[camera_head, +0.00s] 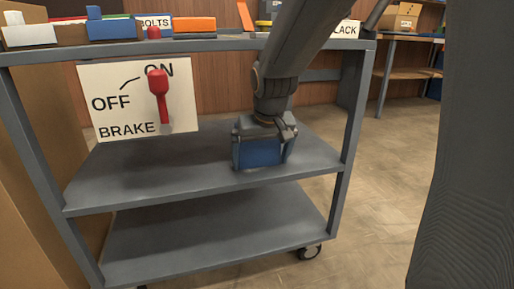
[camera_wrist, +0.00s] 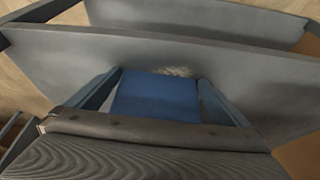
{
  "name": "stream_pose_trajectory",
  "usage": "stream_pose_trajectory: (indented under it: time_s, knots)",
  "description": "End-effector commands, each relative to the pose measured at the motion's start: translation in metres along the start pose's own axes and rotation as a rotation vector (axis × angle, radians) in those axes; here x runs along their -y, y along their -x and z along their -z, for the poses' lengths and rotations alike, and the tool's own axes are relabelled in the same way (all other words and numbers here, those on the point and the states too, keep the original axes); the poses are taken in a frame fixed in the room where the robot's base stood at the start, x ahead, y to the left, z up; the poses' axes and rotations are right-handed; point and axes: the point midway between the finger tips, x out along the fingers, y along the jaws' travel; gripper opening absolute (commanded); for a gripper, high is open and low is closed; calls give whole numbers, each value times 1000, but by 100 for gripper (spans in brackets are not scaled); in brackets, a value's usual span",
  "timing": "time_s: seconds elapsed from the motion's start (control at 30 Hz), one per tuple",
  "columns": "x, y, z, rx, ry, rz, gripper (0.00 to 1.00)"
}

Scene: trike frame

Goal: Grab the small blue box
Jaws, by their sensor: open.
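A small blue box (camera_head: 259,152) sits on the middle shelf of the grey cart, towards its right side, in the head view. My gripper (camera_head: 263,150) is over it from above, with one finger at each side of the box. In the wrist view the blue box (camera_wrist: 157,97) lies between the two fingers of my gripper (camera_wrist: 160,90). The upper part of the box is partly hidden by my gripper in the head view.
The cart (camera_head: 190,46) has a top shelf holding several boxes and a "BOLTS" sign (camera_head: 154,21). A brake sign (camera_head: 110,84) with a red lever (camera_head: 159,95) stands left of my gripper. The middle shelf (camera_head: 135,180) is clear left of the box. A cart post (camera_head: 348,125) is close on the right.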

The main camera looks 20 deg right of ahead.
Motion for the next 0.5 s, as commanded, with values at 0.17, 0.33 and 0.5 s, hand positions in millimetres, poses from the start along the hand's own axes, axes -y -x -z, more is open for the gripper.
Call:
stream_pose_trajectory:
  time_s: [0.17,0.33,0.5]
  knots:
    - [0,1,0,0,0,0,83]
    - [0,1,0,-1,0,0,68]
    - [0,1,0,-1,0,0,68]
